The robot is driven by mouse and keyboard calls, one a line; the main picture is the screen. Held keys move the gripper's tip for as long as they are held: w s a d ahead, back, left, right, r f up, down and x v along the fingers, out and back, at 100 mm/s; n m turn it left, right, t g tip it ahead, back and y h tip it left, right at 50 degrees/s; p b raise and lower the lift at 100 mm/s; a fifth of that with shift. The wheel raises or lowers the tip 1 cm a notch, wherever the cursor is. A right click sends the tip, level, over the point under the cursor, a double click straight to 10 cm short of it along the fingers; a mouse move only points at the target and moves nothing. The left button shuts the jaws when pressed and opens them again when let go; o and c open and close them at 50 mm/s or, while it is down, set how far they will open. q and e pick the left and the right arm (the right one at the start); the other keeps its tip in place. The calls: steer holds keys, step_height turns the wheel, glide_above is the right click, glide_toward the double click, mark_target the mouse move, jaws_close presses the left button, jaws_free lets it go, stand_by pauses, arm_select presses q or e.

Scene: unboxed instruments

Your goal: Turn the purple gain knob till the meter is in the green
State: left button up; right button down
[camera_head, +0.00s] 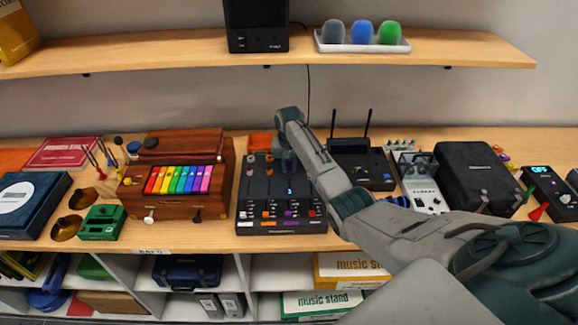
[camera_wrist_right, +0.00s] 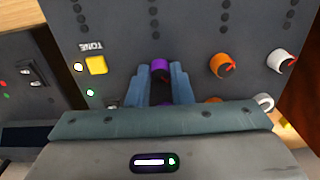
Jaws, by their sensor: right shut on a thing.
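The purple gain knob (camera_wrist_right: 160,66) is on the dark mixer panel (camera_wrist_right: 120,25) in the right wrist view. My right gripper (camera_wrist_right: 160,88) is shut on it, with one blue-grey finger on each side. In the head view, my right gripper (camera_head: 288,162) reaches down onto the upper right part of the mixer (camera_head: 262,188) and hides the knob there. A small blue lit mark (camera_head: 290,190) shows on the mixer just below the gripper. I cannot make out a meter's green zone. My left gripper is not in view.
A wooden instrument with rainbow keys (camera_head: 180,180) stands left of the mixer. A black router-like box (camera_head: 360,165) with two antennas stands to the right.

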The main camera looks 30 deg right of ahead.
mark_target(289, 169)
steer(key=shift+r+m, duration=0.15)
steer(key=shift+m, duration=0.65)
steer(key=shift+w, duration=0.1)
steer(key=c, duration=1.3)
jaws_free()
step_height(289, 169, up, 11)
steer(key=b, duration=0.4)
